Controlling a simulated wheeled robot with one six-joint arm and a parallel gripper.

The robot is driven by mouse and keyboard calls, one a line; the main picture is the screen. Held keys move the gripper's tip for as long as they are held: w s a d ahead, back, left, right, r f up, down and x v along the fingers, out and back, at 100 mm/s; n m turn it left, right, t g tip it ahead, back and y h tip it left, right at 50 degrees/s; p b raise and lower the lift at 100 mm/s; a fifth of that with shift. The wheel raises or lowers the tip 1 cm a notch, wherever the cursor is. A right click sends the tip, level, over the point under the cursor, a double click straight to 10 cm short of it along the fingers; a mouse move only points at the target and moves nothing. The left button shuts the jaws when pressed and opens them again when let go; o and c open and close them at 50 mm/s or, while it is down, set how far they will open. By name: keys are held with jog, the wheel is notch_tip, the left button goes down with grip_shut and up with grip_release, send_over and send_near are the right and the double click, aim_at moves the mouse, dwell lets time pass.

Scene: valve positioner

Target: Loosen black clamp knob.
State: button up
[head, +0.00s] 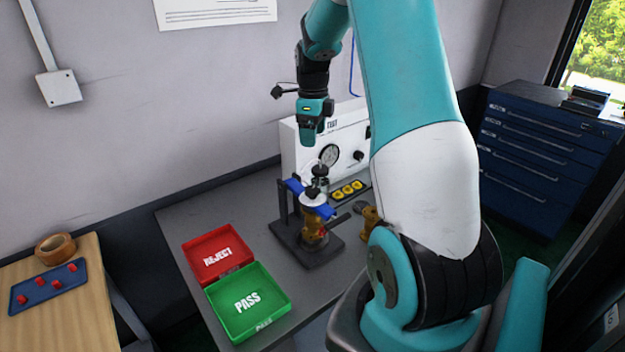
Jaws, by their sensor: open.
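A valve unit (314,222) with a brass-coloured lower body stands in a dark fixture (282,213) on the grey bench. Blue clamp parts (294,187) reach across it. Black knob-like parts (319,170) sit at the top of the unit; which of them is the clamp knob is hard to tell at this size. My gripper (309,142) points down above and slightly left of these parts, apart from them. It is open and holds nothing that I can see. My arm hides part of the bench to the right.
A white test box (290,150) with a gauge stands behind the fixture. A red REJECT tray (214,273) and green PASS tray (284,301) lie to the left. A brass part (370,216) lies right of the fixture. The bench's left rear is clear.

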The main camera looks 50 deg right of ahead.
aim_at(312, 189)
notch_tip(312, 189, down, 16)
jog(key=p, duration=0.4)
jog(key=shift+a+f+p, duration=0.1)
jog(key=shift+f+p, duration=0.15)
jog(key=shift+p, duration=0.15)
jog(key=c, duration=0.9)
jog(key=shift+c, duration=0.2)
